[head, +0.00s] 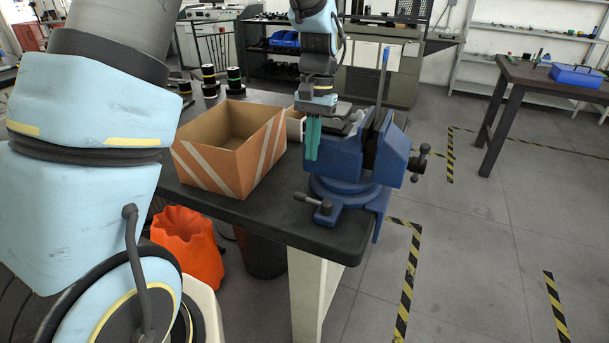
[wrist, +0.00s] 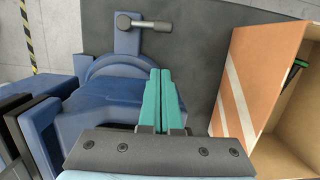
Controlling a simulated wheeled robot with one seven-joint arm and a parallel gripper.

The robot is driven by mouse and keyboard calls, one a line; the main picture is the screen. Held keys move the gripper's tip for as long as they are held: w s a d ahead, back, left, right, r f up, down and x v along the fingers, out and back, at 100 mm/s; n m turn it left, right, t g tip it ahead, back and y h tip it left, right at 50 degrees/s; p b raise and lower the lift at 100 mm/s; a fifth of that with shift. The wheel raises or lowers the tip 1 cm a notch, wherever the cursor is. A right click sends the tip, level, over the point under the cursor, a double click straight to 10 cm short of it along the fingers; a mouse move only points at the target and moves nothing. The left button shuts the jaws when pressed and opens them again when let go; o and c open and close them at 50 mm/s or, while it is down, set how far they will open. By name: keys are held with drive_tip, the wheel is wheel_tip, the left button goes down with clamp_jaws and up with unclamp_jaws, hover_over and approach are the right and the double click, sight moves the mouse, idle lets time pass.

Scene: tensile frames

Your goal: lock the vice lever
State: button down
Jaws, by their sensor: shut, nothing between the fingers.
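The blue vice (head: 345,160) stands at the near right corner of the dark table. A small grey lever with a rounded end (head: 309,199) sticks out to the left, low on its base; it also shows at the top of the wrist view (wrist: 148,22). A second handle with ball ends (head: 419,165) is at the vice's right side. My gripper (head: 311,158) points down, its green fingers shut and empty. It is beside the vice's left side, above the lever and apart from it. In the wrist view the fingertips (wrist: 161,72) are near the blue round base.
An open cardboard box with white stripes (head: 230,150) stands left of the vice, close to my gripper. Several spools (head: 209,80) stand farther back. The table's front edge (head: 270,226) is close to the lever. Bare tabletop lies between box and vice.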

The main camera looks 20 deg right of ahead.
sight(313, 202)
drive_tip(key=f, duration=0.1)
drive_tip(key=s+a+f+p, duration=0.1)
drive_tip(key=f, duration=0.1)
drive_tip(key=s+a+f, duration=0.1)
drive_tip(key=shift+s+f, duration=0.15)
drive_tip(key=shift+f, duration=0.1)
drive_tip(key=shift+s+a+f+p, duration=0.3)
drive_tip(key=shift+s+a+f, duration=0.1)
drive_tip(key=shift+s+f, duration=0.1)
drive_tip(key=shift+a+n, duration=0.15)
drive_tip(key=shift+n, duration=0.15)
